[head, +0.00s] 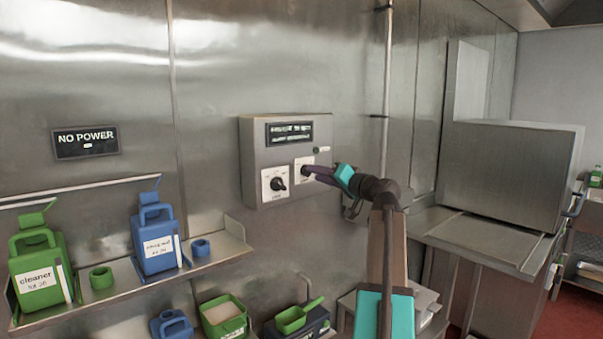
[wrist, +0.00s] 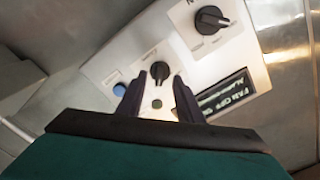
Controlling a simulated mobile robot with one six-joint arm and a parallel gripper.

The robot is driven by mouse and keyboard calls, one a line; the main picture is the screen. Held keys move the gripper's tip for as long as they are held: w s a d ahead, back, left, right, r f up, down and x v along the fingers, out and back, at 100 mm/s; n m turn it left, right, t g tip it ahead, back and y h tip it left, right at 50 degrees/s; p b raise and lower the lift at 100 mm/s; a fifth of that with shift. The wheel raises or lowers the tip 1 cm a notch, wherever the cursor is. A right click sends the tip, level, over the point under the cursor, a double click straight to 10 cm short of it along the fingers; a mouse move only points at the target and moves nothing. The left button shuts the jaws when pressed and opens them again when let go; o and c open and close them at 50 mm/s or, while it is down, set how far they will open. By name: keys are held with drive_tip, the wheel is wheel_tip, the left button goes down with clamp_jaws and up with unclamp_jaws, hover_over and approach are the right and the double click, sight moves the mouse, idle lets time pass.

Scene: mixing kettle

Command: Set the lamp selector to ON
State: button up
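A grey control box (head: 258,150) is fixed to the steel wall. It carries two black rotary knobs on white plates; I cannot read their labels, so I cannot tell which is the lamp selector. The left knob (head: 278,184) is clear in the head view. The other knob (wrist: 211,19) lies farther up and right.
The box also has a dark display (head: 289,132), a blue button (wrist: 120,90) and a small green one (wrist: 157,104). A shelf (head: 120,293) at left holds a green cleaner jug (head: 38,270) and a blue jug (head: 155,240). A "NO POWER" sign (head: 86,142) hangs left.

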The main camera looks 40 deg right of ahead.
drive_tip(key=s, duration=0.5)
drive_tip(key=shift+s+a+b, duration=0.1)
drive_tip(key=shift+a+b, duration=0.1)
drive_tip(key=shift+b, duration=0.2)
drive_tip(key=shift+s, duration=0.1)
idle(0.3)
